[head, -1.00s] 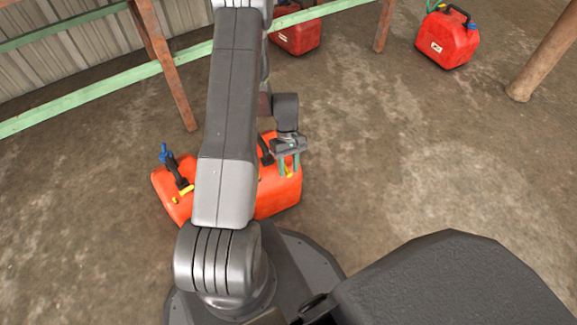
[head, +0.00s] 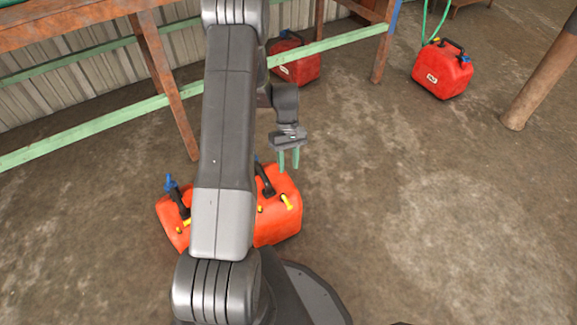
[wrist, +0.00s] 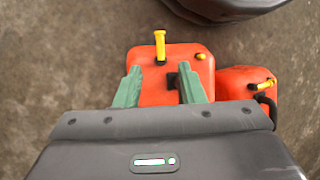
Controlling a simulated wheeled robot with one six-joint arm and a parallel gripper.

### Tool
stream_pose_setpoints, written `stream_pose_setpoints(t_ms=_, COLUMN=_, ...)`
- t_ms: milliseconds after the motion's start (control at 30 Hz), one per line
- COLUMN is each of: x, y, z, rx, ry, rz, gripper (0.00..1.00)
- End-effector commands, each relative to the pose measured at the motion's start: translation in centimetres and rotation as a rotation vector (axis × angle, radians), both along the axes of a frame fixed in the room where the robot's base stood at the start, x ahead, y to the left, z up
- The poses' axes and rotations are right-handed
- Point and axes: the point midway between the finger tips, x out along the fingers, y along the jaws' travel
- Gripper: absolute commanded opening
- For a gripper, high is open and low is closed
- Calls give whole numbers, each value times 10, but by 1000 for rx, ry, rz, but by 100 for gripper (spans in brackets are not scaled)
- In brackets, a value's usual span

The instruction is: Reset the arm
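My gripper (head: 288,158) hangs in the head view with its two green fingers pointing down and apart. In the wrist view the fingers (wrist: 160,86) are spread with nothing between them that they touch. Below it, a red jerry can (head: 281,212) with a black handle and yellow spout stands on the floor; it also shows in the wrist view (wrist: 168,65). A second red can (head: 170,222) with a blue-tipped part stands to its left, and it shows at the right in the wrist view (wrist: 238,88). My arm hides parts of both cans.
Another red can (head: 298,64) stands under the wooden table (head: 80,28). One more red can (head: 442,72) stands near a wooden post (head: 541,85) at the right. A green rail (head: 90,138) runs low along the table legs. The concrete floor at the right is clear.

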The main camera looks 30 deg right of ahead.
Motion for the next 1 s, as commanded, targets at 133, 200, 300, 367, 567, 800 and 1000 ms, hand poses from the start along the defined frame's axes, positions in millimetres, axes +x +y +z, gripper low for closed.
stream_pose_setpoints(t_ms=133, x=0, y=0, z=0, rx=0, ry=0, rz=0, gripper=36)
stream_pose_setpoints(t_ms=200, x=0, y=0, z=-1, rx=0, ry=0, rz=0, gripper=36)
stream_pose_setpoints(t_ms=300, x=-2, y=1, z=-5, rx=0, ry=0, rz=0, gripper=36)
stream_pose_setpoints(t_ms=367, x=-4, y=2, z=-11, rx=0, ry=1, rz=0, gripper=36)
stream_pose_setpoints(t_ms=567, x=-17, y=8, z=-43, rx=1, ry=2, rz=-1, gripper=36)
stream_pose_setpoints(t_ms=800, x=-36, y=16, z=-87, rx=1, ry=2, rz=-1, gripper=36)
stream_pose_setpoints(t_ms=1000, x=-48, y=22, z=-114, rx=1, ry=1, rz=-1, gripper=36)
